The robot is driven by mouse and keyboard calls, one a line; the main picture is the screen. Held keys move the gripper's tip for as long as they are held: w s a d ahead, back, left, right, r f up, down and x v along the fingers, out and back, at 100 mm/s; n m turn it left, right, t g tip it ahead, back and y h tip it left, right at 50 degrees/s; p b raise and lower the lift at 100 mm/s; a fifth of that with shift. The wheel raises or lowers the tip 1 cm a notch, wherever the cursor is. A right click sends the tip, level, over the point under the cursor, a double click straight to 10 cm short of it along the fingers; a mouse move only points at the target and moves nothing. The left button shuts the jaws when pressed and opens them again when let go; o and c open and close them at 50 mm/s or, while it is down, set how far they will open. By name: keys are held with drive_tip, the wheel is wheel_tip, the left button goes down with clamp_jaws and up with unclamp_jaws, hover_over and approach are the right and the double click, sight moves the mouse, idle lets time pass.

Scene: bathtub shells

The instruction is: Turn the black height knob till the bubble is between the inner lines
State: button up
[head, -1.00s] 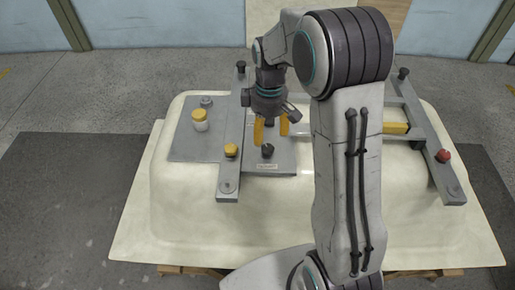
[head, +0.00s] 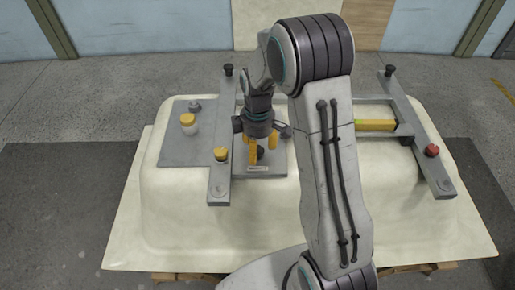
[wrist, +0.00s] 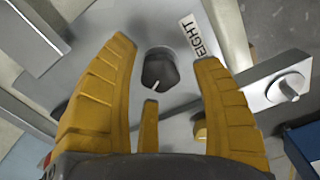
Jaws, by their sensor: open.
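The black height knob (head: 260,153) stands on a grey plate over the tub shell. In the wrist view the knob (wrist: 160,70) shows a white pointer mark, beside a label (wrist: 192,38) reading "EIGHT", its start cut off. My gripper (head: 262,150) is open above the knob, pointing down. Its yellow fingers (wrist: 165,68) are spread around the knob with gaps visible; I cannot tell whether any finger touches it. The yellow level vial (head: 376,125), greenish at its left end, lies on the crossbar at right, partly behind my arm. Its bubble and lines are too small to make out.
A yellow knob (head: 221,154) stands close left of the gripper on the left bar (head: 218,188). A red knob (head: 432,150) is on the right bar. Black knobs (head: 228,70) top the bars' far ends.

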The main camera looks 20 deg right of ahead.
drive_tip(key=shift+f, duration=0.3)
drive_tip(key=shift+c, duration=0.5)
drive_tip(key=c, duration=1.1)
drive_tip(key=shift+s+m+b, duration=0.1)
drive_tip(key=shift+m+b, duration=0.25)
drive_tip(key=shift+m, duration=1.35)
drive_tip(key=o, duration=1.2)
wheel_tip(320, 180, up, 12)
